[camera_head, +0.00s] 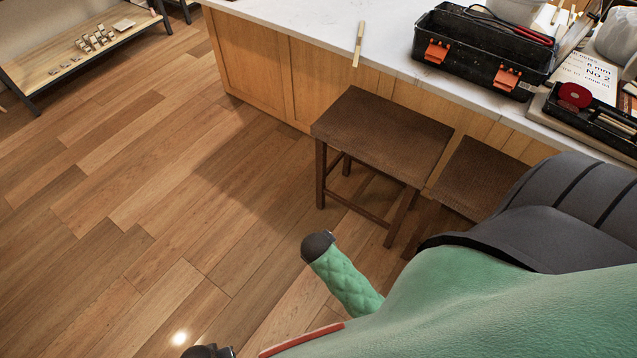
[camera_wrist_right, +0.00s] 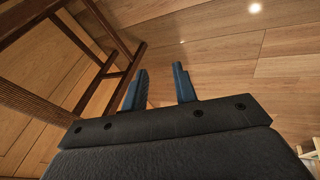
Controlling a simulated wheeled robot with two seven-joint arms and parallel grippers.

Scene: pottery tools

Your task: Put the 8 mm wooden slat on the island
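A thin pale wooden slat (camera_head: 359,43) lies on the white top of the island (camera_head: 300,16) at its front edge, and its near end seems to reach slightly past the edge. I cannot read its thickness. More pale slats (camera_head: 557,12) show at the far right of the top, partly cut off by the frame. My right gripper (camera_wrist_right: 160,80) is open and empty in the right wrist view, above the wooden floor and beside a stool's legs. No gripper fingers show clearly in the head view, and my left gripper is not seen.
A black toolbox (camera_head: 480,50) with orange latches stands on the island, with a printed sheet (camera_head: 588,75) and a red round item (camera_head: 575,95) to its right. Two brown stools (camera_head: 385,135) stand before the island. A low shelf (camera_head: 110,55) holds small blocks. The floor at left is clear.

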